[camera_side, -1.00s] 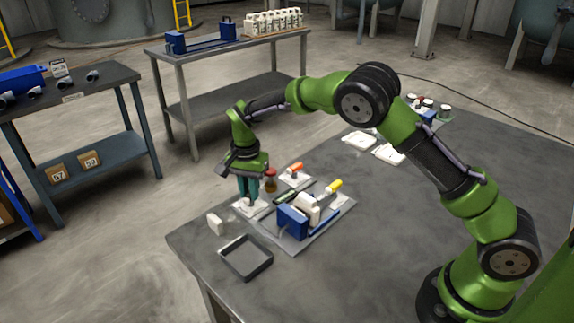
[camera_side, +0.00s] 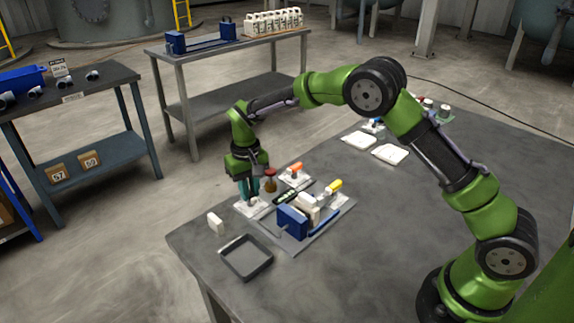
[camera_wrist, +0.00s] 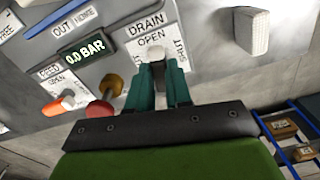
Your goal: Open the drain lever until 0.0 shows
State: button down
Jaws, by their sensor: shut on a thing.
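My gripper (camera_side: 248,194) is low over the white drain plate at the left end of the press panel.
A red knob on a brass body (camera_wrist: 110,86) stands close beside my fingers. The orange feed lever (camera_wrist: 67,100) is beyond it. A white block (camera_side: 215,222) and a dark shallow tray (camera_side: 246,257) lie in front. The blue and white press (camera_side: 292,222) stands to the right.

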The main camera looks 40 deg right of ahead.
jog(key=shift+r+n, duration=0.15)
jog(key=shift+n, duration=0.85)
jog(key=c, duration=1)
grip_release()
jog(key=shift+c, duration=0.2)
notch_tip(320, 180, up, 17)
